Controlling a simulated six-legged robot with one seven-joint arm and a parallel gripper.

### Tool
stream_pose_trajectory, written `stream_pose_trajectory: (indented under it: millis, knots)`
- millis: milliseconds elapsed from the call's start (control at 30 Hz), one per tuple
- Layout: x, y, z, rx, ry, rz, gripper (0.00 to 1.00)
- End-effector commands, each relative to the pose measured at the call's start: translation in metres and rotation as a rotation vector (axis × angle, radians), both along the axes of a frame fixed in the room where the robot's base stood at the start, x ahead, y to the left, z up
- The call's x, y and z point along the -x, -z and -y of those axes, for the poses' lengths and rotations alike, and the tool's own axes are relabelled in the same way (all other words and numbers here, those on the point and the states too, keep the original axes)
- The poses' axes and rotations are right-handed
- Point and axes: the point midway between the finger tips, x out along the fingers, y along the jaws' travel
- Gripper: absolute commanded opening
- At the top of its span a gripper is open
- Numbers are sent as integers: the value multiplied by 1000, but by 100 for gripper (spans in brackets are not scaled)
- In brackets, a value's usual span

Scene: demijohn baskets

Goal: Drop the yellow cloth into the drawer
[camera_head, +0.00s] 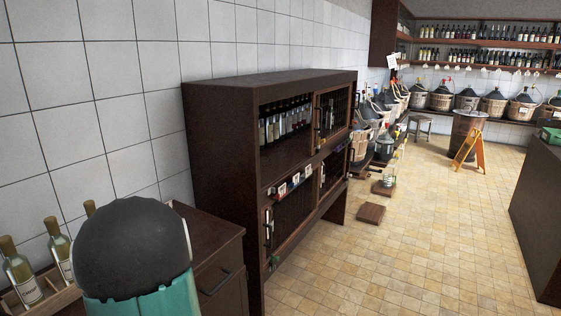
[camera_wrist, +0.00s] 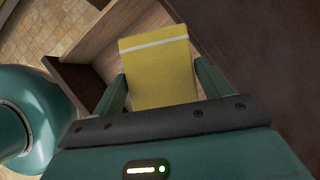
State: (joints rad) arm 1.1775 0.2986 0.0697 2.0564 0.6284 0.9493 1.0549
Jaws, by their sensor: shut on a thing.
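In the wrist view, my gripper (camera_wrist: 163,86) is shut on the yellow cloth (camera_wrist: 158,70), a flat folded piece with a white stripe near its far edge. The cloth lies between the two green fingers. Behind the cloth in that view is an open wooden drawer (camera_wrist: 112,42) with a light brown inside and a dark edge. The cloth covers part of the drawer, and I cannot tell the height between them. In the head view my gripper and the cloth are not visible; my arm blocks the lower left.
A dark cabinet (camera_head: 222,140) with bottles stands by the tiled wall. A low dark counter (camera_head: 215,235) with a handled front (camera_head: 222,290) adjoins it. Wine bottles (camera_head: 20,272) stand in a crate at left. Basketed demijohns (camera_head: 440,97) and an orange folding sign (camera_head: 470,150) are farther back. The middle floor is mostly clear.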

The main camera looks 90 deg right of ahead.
Motion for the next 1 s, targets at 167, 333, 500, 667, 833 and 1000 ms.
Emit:
stream_pose_trajectory:
  millis: [167,333,500,667,833,1000]
  knots:
    - [-1,9,1,0,1,0,52]
    - [-2,9,2,1,0,0,52]
    - [-3,9,3,1,0,0,96]
    - [-2,9,3,1,0,0,100]
    - [-1,5,4,2,1,0,100]
    - [9,-15,10,4,2,3,100]
